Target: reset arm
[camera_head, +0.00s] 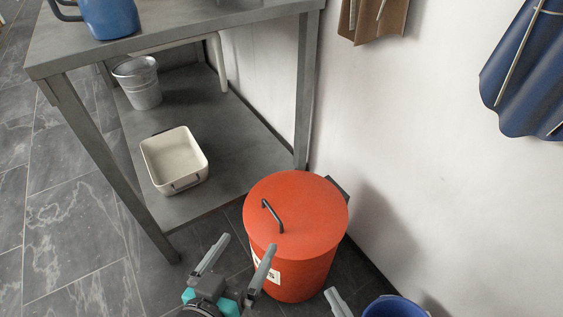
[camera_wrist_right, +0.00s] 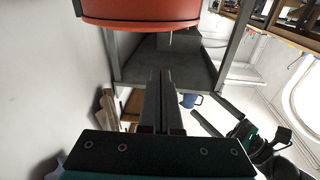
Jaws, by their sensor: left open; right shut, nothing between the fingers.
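My left gripper (camera_head: 248,243) is at the bottom of the head view, its two grey fingers spread apart with nothing between them. One finger overlaps the front of the red lidded bin (camera_head: 298,222) in the picture; I cannot tell whether they touch. My right gripper (camera_wrist_right: 163,72) is shut and empty in the right wrist view, its fingers side by side. A grey tip of it (camera_head: 337,302) shows at the bottom edge of the head view, right of the bin.
A grey metal table (camera_head: 180,38) has a lower shelf (camera_head: 232,125) holding a white basin (camera_head: 190,183) and a metal bucket (camera_head: 142,92). A blue jug (camera_head: 108,18) stands on top. A blue bucket (camera_head: 395,308) is at bottom right. Brown and blue aprons (camera_head: 528,75) hang on the wall.

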